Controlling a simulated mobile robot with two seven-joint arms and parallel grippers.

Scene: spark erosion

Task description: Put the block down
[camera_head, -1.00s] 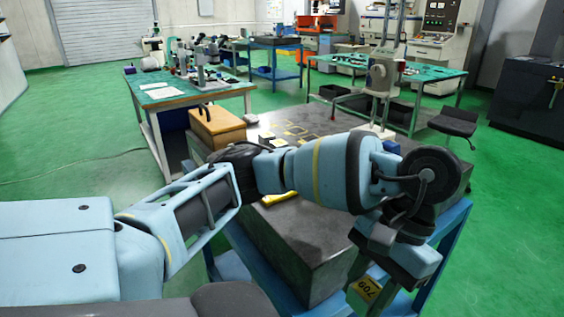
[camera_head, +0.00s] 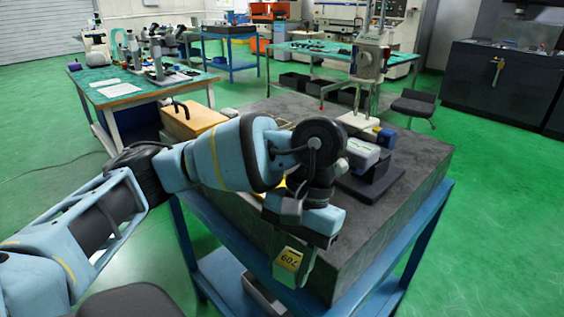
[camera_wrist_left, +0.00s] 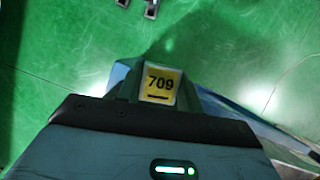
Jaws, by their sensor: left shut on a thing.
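A block (camera_head: 289,259) with a yellow face marked 709 hangs at my left gripper (camera_head: 302,245), which is shut on it. In the head view it is in front of the near side of the dark stone slab (camera_head: 405,195), apparently off its edge. In the left wrist view the 709 face (camera_wrist_left: 159,84) shows just beyond the hand's dark rim, with green floor behind it. The fingertips and most of the block are hidden, so its exact contact and height cannot be told. My right gripper is not in view.
The slab lies on a blue cart (camera_head: 425,235). It bears a wooden case (camera_head: 191,118), a grey device on a dark base (camera_head: 365,160) and a stand (camera_head: 368,65). The slab's right front part is bare. Two green-topped benches stand beyond.

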